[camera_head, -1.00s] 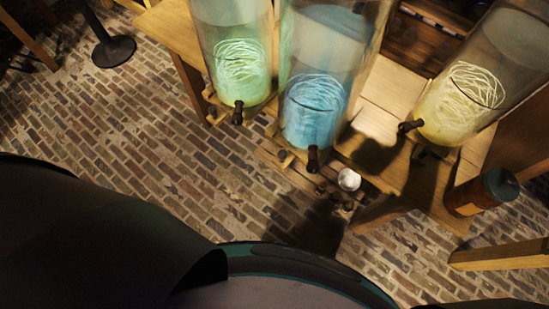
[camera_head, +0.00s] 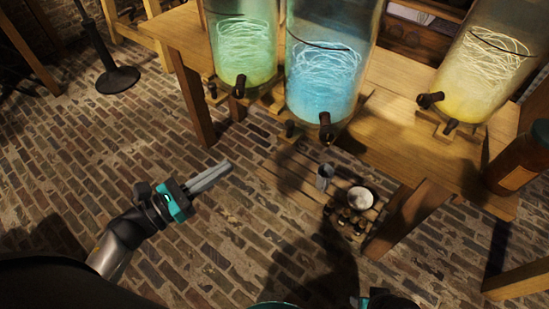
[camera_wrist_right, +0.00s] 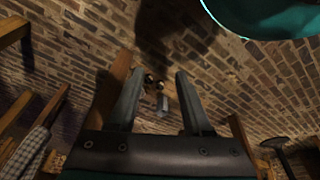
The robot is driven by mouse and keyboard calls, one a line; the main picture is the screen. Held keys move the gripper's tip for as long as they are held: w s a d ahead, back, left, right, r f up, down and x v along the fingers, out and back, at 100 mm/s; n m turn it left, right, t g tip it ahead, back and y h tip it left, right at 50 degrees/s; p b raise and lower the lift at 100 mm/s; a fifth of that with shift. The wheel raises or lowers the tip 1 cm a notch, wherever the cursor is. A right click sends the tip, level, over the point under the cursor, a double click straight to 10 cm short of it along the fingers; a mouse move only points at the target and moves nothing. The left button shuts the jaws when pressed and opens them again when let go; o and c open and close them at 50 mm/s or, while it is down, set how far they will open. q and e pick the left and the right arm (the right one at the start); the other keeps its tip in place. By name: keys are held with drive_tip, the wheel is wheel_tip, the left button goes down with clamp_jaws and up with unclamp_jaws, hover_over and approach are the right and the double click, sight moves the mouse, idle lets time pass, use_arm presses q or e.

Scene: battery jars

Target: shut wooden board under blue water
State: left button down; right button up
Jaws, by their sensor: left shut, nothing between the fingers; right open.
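The blue water jar (camera_head: 322,70) stands on the wooden table in the head view, with a dark tap at its lower front. A light wooden board (camera_head: 275,108) shows at the table's front edge under it, with a dark knob (camera_head: 289,128) near its front. How far the board sticks out is hard to tell. My left gripper (camera_head: 230,165) is shut and empty, over the brick floor left of and below that board, apart from it. My right gripper (camera_wrist_right: 159,72) is open and empty in the right wrist view, its fingers pointing over bricks.
A green jar (camera_head: 244,45) stands left of the blue one, a yellow jar (camera_head: 485,65) right. A brown bottle (camera_head: 524,160) stands at the table's right end. A low slatted shelf holds a metal cup (camera_head: 324,176) and white bowl (camera_head: 361,197).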

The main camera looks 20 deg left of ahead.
use_arm(q)
drive_tip(key=m, duration=0.1)
drive_tip(key=b, duration=0.1)
approach(286, 130)
drive_tip(key=shift+h, duration=0.3)
drive_tip(key=x, duration=0.5)
drive_tip(key=shift+w+f, duration=0.15)
drive_tip(key=shift+w, duration=0.15)
drive_tip(key=shift+w+d, duration=0.35)
drive_tip(key=shift+w, duration=0.2)
use_arm(e)
drive_tip(key=r, duration=0.1)
drive_tip(key=w+r, duration=0.1)
drive_tip(key=r, duration=0.1)
drive_tip(key=shift+w+a+t, duration=0.15)
drive_tip(key=shift+w+t, duration=0.05)
drive_tip(key=shift+t, duration=0.1)
drive_tip(key=shift+s, duration=0.15)
use_arm(q)
drive_tip(key=shift+w, duration=0.1)
